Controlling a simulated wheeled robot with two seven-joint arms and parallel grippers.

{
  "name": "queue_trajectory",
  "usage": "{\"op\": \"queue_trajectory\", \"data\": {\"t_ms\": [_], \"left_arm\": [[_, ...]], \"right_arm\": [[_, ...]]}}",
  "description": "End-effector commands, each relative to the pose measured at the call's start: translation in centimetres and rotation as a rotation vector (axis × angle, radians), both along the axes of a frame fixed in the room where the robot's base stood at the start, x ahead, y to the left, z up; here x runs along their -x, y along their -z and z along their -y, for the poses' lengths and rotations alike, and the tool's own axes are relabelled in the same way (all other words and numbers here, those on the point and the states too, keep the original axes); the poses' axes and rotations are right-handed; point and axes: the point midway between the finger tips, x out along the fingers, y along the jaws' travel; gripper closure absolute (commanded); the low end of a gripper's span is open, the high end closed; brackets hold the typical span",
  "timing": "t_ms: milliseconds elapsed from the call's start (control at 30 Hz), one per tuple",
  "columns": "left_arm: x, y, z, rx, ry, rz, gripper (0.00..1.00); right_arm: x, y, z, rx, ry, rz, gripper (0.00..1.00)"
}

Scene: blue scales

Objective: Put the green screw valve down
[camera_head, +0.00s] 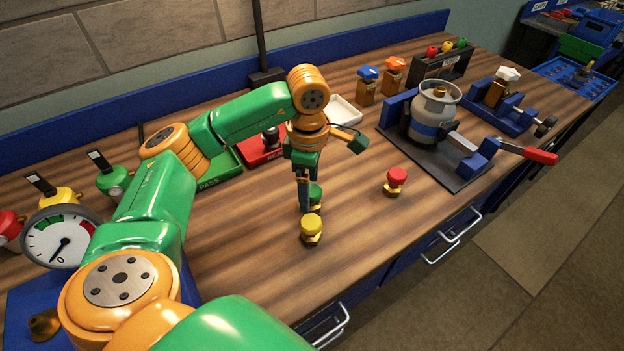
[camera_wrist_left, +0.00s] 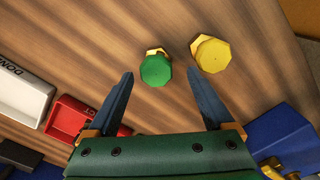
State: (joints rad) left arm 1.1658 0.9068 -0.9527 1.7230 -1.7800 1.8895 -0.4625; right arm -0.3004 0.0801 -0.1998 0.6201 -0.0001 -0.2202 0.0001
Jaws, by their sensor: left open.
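The green screw valve (camera_head: 315,194) stands upright on the wooden table, just behind the yellow screw valve (camera_head: 311,229). In the left wrist view the green knob (camera_wrist_left: 156,70) lies between my fingertips, with clear gaps on both sides. The yellow knob (camera_wrist_left: 212,55) is close beside it, just outside the right finger. My left gripper (camera_head: 304,192) points down over the green valve, open and holding nothing. It also shows in the left wrist view (camera_wrist_left: 161,76). The green valve's lower part is mostly hidden in the head view. My right gripper is not in view.
A red screw valve (camera_head: 396,181) stands to the right. A gas cylinder (camera_head: 434,115) sits in a fixture further right. Red (camera_head: 258,150), green (camera_head: 222,168) and white (camera_head: 345,110) trays lie behind my arm. The front right table area is clear.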

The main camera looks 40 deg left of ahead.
Motion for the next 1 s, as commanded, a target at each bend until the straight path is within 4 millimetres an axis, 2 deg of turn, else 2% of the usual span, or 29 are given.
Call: {"op": "queue_trajectory", "data": {"t_ms": [100,233,467,567,800,1000], "left_arm": [[-0.2,1.8,0.0,0.000,0.000,-0.008,0.14],[-0.4,4.2,0.0,0.000,0.002,-0.003,0.14],[-0.4,4.9,0.0,0.000,0.004,0.001,0.14],[-0.4,4.9,0.0,0.000,0.004,0.001,0.36],[-0.4,4.8,0.0,0.000,0.004,0.001,1.00],[-0.4,4.8,0.0,0.000,0.004,0.001,1.00]], "right_arm": [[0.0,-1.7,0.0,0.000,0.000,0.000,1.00],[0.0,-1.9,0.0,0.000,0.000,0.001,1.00],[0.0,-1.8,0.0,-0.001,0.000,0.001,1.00],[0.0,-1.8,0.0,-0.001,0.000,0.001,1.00],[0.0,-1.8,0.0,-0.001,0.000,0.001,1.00],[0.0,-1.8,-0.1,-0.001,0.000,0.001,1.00]]}}
